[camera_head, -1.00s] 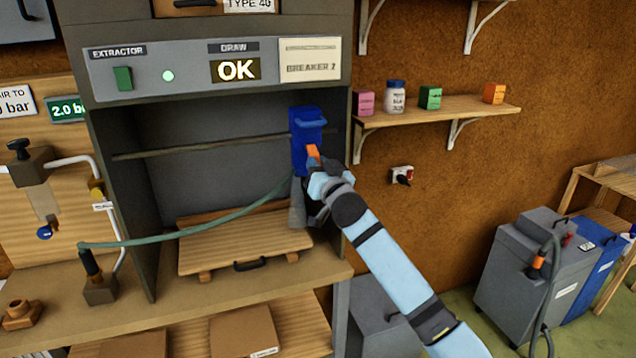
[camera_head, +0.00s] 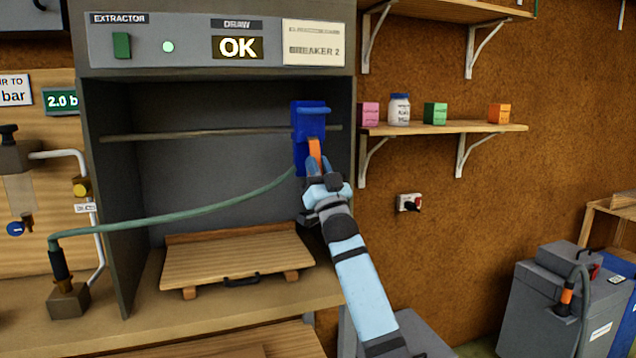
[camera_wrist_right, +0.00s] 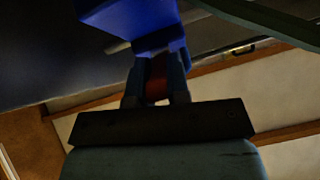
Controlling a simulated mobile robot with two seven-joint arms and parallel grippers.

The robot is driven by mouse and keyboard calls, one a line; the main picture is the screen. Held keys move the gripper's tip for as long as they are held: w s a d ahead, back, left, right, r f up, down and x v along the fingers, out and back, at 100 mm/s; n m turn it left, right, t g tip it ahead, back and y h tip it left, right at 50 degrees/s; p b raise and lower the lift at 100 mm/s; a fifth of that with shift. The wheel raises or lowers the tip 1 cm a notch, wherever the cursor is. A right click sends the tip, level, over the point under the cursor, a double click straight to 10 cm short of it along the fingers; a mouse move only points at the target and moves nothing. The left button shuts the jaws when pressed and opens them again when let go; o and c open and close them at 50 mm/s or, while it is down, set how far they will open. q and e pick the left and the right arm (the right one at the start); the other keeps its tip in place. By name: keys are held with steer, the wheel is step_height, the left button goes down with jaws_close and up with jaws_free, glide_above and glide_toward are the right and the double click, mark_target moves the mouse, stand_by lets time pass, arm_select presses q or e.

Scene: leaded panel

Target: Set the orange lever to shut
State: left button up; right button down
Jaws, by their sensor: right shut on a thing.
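The orange lever (camera_head: 315,153) sits on the front of a blue unit (camera_head: 308,122) at the right side of the extractor booth. The lever points roughly downward in the head view. My right gripper (camera_head: 315,168) is shut on its lower end. In the right wrist view, the gripper fingers (camera_wrist_right: 157,92) close around a dark red-orange piece, the lever (camera_wrist_right: 156,80), just below the blue unit (camera_wrist_right: 140,20). The fingers hide part of the lever. My left gripper is not in view.
A green hose (camera_head: 180,217) runs from the blue unit to a fitting on the bench at left. A wooden board (camera_head: 235,262) with a black handle lies inside the booth. A shelf (camera_head: 450,127) with small boxes and a jar is to the right.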

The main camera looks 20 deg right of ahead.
arm_select(q)
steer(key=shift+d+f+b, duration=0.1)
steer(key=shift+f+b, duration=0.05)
steer(key=shift+b, duration=0.2)
arm_select(e)
steer(key=shift+w+t, duration=0.15)
steer(key=shift+t, duration=0.15)
steer(key=c, duration=1.1)
jaws_free()
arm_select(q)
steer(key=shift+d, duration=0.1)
arm_select(e)
steer(key=shift+f, duration=0.15)
steer(key=v, duration=1.3)
steer(key=shift+s, duration=0.35)
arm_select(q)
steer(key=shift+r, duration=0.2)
arm_select(e)
steer(key=shift+f, duration=0.15)
